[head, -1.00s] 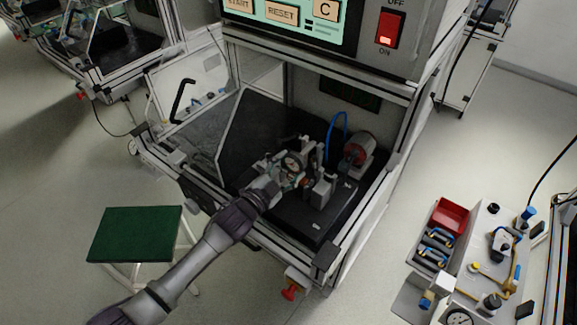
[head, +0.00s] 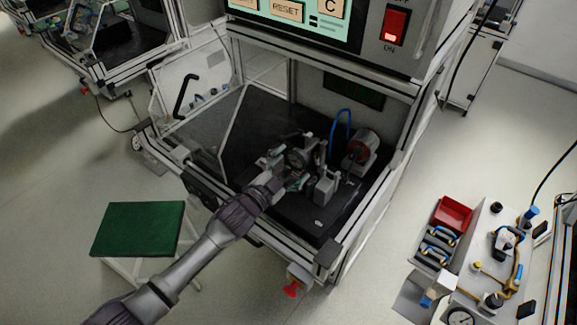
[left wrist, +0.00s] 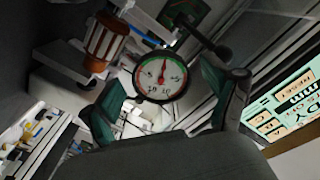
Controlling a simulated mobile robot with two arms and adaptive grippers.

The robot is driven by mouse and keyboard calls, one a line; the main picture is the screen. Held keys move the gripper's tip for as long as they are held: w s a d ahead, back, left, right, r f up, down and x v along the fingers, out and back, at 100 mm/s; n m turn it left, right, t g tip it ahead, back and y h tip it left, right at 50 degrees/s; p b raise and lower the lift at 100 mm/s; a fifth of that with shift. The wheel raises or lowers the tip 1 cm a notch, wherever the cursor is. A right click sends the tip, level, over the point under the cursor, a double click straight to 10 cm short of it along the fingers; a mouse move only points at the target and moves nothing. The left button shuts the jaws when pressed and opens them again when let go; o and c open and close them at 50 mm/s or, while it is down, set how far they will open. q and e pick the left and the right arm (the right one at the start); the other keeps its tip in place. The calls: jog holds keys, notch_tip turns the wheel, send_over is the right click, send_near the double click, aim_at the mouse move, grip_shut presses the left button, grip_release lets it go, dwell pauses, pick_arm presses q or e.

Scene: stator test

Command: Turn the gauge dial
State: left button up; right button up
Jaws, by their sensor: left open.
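The gauge dial (left wrist: 160,76) is round, with a white face, a dark rim, red and green arcs and a needle, seen in the left wrist view. In the head view the dial (head: 297,159) sits on the fixture inside the open test cabinet. My left gripper (head: 284,173) is open right in front of it. In the left wrist view its two green-padded fingers (left wrist: 165,100) are apart, one on each side of the dial. I cannot tell whether they touch it. My right gripper is not in view.
The cabinet frame encloses the space. A green stool (head: 140,228) stands in front, and a parts bench with a red bin (head: 453,213) is at right.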

pick_arm(q)
jog(key=v, duration=1.2)
